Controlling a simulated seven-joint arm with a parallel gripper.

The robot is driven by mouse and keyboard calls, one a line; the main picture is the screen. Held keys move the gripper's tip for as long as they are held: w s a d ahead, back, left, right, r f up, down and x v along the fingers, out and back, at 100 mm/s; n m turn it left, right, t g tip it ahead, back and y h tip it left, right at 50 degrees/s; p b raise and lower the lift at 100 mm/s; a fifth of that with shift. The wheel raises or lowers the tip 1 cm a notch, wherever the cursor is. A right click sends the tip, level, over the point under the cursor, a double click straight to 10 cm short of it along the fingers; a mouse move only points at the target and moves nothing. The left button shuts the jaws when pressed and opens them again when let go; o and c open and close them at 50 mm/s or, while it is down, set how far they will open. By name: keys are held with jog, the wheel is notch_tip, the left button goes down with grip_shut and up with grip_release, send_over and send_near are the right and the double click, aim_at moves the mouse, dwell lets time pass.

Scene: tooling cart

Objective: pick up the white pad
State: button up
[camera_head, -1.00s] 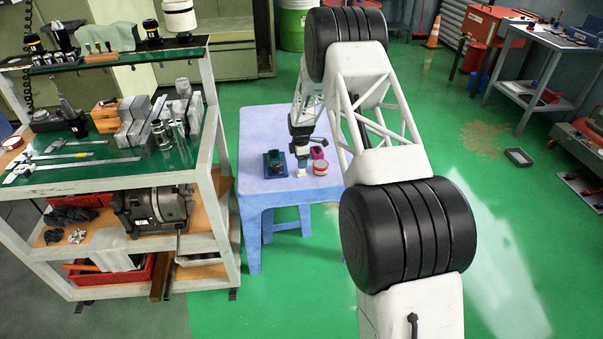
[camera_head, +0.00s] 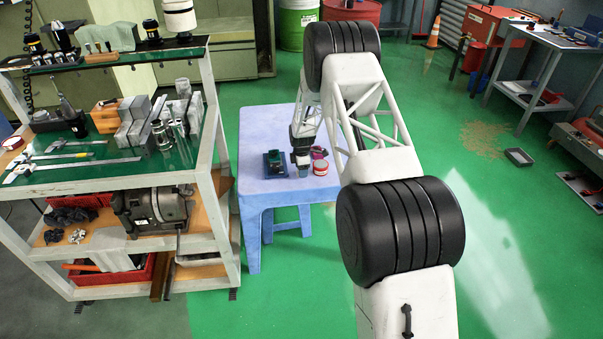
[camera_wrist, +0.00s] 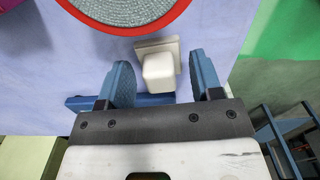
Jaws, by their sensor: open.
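The white pad (camera_wrist: 158,68) is a small pale block with a wider flat part at its far end, seen in the wrist view. My gripper (camera_wrist: 162,78) is open, with one blue finger on each side of the pad. In the head view my gripper (camera_head: 301,165) is low over the small blue table (camera_head: 258,195). The pad is too small and too hidden there to make out clearly.
A red-rimmed round tin (camera_wrist: 122,14) with a grey top lies just beyond the pad. The head view also shows a dark blue base with a green part (camera_head: 274,164) left of my gripper and a magenta item (camera_head: 319,152) to the right. The table's front left is clear.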

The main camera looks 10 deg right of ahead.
jog(key=shift+c, duration=0.4)
jog(key=c, duration=0.9)
jog(key=shift+r, duration=0.1)
jog(key=shift+r, duration=0.75)
notch_tip(320, 180, up, 2)
jog(key=s, duration=0.5)
jog(key=s+r, duration=0.1)
jog(key=s, duration=1)
jog(key=shift+d+r, duration=0.15)
jog(key=shift+d, duration=0.1)
